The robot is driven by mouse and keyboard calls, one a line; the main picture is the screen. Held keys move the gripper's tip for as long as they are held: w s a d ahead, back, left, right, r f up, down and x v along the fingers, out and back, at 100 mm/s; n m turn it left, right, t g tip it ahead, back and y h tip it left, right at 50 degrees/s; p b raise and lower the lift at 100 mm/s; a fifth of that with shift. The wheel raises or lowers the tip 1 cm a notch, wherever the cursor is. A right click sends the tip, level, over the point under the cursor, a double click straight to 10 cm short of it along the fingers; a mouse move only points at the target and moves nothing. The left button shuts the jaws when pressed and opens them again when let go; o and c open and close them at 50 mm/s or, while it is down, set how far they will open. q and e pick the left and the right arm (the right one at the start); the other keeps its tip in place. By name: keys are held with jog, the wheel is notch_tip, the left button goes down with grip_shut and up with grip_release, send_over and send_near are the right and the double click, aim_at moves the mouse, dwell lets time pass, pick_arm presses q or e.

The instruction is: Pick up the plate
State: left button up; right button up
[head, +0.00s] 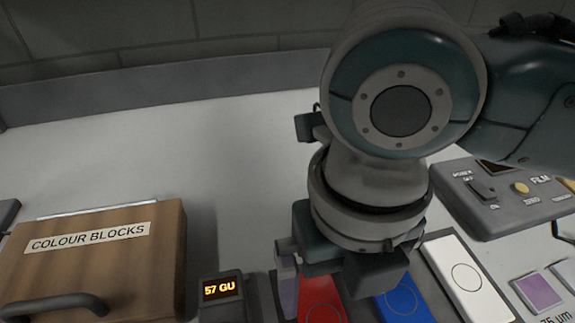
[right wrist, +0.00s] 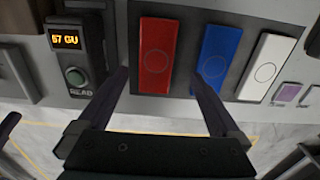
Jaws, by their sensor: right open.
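Three flat plates, each with a circle outline, lie in a row on the bench: a red plate (head: 319,300), a blue plate (head: 404,301) and a white plate (head: 466,278). The right wrist view shows the red plate (right wrist: 155,57), blue plate (right wrist: 214,60) and white plate (right wrist: 266,67) in full or nearly so. My right gripper (head: 335,280) is over the red and blue plates in the head view and hides parts of them. In the right wrist view its fingers (right wrist: 160,78) are open, apart on either side of the red plate, with nothing held. My left gripper is not seen.
A wooden box labelled COLOUR BLOCKS (head: 95,262) stands at left. A grey FILM device (head: 510,195) is at right. The bench behind is clear.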

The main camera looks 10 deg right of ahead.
aim_at(322, 315)
jog(key=f, duration=0.4)
jog(key=f+b, duration=0.1)
jog(key=f, duration=0.1)
jog(key=shift+w+a+f, duration=0.15)
jog(key=shift+a+f, duration=0.1)
jog(key=c, duration=1.5)
